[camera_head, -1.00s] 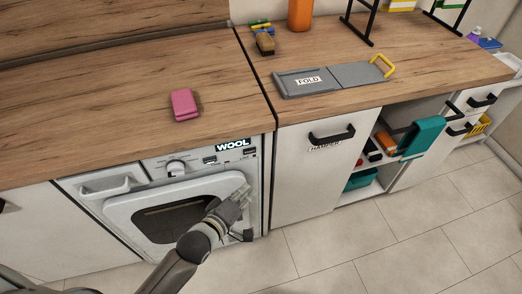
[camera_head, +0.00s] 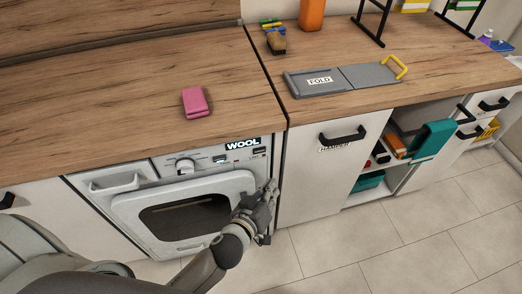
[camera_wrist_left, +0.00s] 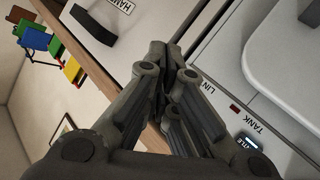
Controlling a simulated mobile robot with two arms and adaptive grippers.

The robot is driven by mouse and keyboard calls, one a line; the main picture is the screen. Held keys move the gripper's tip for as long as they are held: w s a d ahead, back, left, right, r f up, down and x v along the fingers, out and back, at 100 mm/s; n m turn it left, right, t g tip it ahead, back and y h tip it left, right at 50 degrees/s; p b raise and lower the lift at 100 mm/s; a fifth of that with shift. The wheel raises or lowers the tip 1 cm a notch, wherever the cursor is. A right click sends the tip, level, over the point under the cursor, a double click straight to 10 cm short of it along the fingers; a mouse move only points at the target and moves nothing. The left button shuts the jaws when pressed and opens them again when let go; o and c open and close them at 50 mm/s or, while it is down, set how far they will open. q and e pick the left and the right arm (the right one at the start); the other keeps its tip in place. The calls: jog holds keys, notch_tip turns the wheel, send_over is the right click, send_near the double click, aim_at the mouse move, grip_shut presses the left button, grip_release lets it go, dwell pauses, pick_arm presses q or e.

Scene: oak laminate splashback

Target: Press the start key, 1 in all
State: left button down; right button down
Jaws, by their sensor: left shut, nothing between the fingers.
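The white washing machine (camera_head: 128,212) is built in under the wooden counter, its door shut. Its control panel carries a round dial (camera_head: 185,166), a black WOOL display (camera_head: 243,144), a small lit window (camera_head: 221,160) and a dark key or slot (camera_head: 260,151). I cannot tell which part is the start key. My left gripper (camera_head: 270,188) is shut and empty, in front of the machine's right edge, just below the panel. In the left wrist view its closed fingertips (camera_wrist_left: 162,58) lie near the panel edge, hiding part of a label; TANK and a red light (camera_wrist_left: 234,108) show beside them.
A pink block (camera_head: 195,102) lies on the counter above the machine. A cabinet door with a black HAMPER handle (camera_head: 342,136) stands to the right. A grey FOLD board (camera_head: 318,84) lies on the right counter. The floor in front is clear.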

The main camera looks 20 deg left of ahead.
aim_at(259, 150)
pick_arm(q)
jog(key=shift+w+a, duration=0.1)
jog(key=w+a+p, duration=0.1)
jog(key=w+a, duration=0.3)
jog(key=w, duration=0.3)
jog(key=shift+a, duration=0.4)
dwell(1.2)
jog(key=shift+w+a, duration=0.2)
jog(key=shift+w, duration=0.2)
jog(key=shift+w+a+p, duration=0.25)
jog(key=shift+w+p, duration=0.05)
dwell(0.8)
jog(key=shift+s+d, duration=0.45)
jog(key=shift+s, duration=0.2)
